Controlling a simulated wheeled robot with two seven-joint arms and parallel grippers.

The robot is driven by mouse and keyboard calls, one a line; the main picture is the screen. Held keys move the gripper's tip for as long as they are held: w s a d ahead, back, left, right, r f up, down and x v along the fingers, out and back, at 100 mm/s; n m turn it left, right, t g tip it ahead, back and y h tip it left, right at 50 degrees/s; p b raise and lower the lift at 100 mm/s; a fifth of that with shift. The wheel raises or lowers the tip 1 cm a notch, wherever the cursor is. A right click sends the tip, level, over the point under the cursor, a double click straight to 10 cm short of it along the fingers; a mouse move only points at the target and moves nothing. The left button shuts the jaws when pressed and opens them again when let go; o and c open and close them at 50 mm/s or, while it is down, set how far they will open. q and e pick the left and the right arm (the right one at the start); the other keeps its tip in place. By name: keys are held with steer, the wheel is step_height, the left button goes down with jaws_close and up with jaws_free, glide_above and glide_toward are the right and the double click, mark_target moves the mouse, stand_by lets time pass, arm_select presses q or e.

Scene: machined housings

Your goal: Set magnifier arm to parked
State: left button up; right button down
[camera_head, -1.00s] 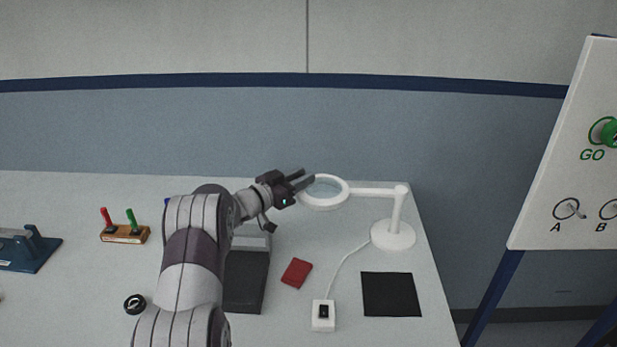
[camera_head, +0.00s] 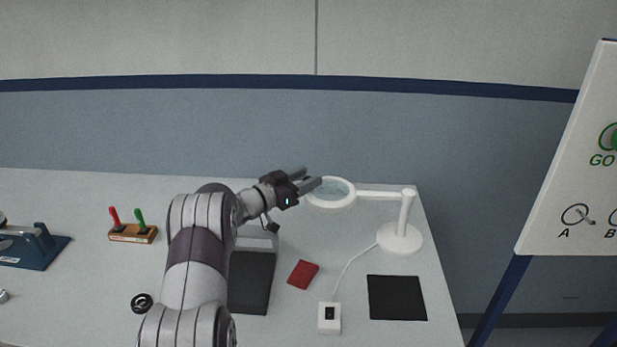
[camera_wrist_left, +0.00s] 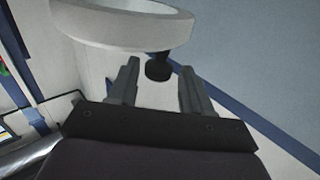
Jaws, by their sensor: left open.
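The white magnifier arm (camera_head: 378,194) reaches left from its post (camera_head: 405,215) on a round base (camera_head: 399,239) at the table's right. Its ring-shaped lens head (camera_head: 331,204) is at the arm's left end. My left gripper (camera_head: 314,177) is open beside the left edge of the lens head. In the left wrist view the white ring (camera_wrist_left: 125,38) lies beyond the open fingers (camera_wrist_left: 158,82), and a small dark knob (camera_wrist_left: 158,67) shows under it between the fingertips. I cannot tell whether the fingers touch anything. My right gripper is out of view.
A white switch box (camera_head: 329,318) is joined by a cord to the lamp base. A black mat (camera_head: 397,298), a red block (camera_head: 303,274) and a dark grey box (camera_head: 250,280) lie nearby. A white panel (camera_head: 568,160) stands at the right.

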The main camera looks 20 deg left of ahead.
arm_select(q)
steer(key=b+v, duration=0.1)
steer(key=v, duration=1)
steer(key=shift+a, duration=0.1)
steer(key=s+d+n+g+y+p, duration=0.2)
steer(key=d+n+g+y+p, duration=0.25)
steer(key=d+y, duration=0.35)
steer(key=s+d+f+g, duration=0.2)
steer(key=s+d+g, duration=0.1)
steer(key=s, duration=0.5)
steer(key=s+d+f+g+p, duration=0.1)
steer(key=s+d+g, duration=0.3)
steer(key=s, duration=0.5)
steer(key=s+d+f+g, duration=0.3)
steer(key=s+d, duration=0.2)
steer(key=s, duration=0.3)
steer(key=shift+s, duration=0.2)
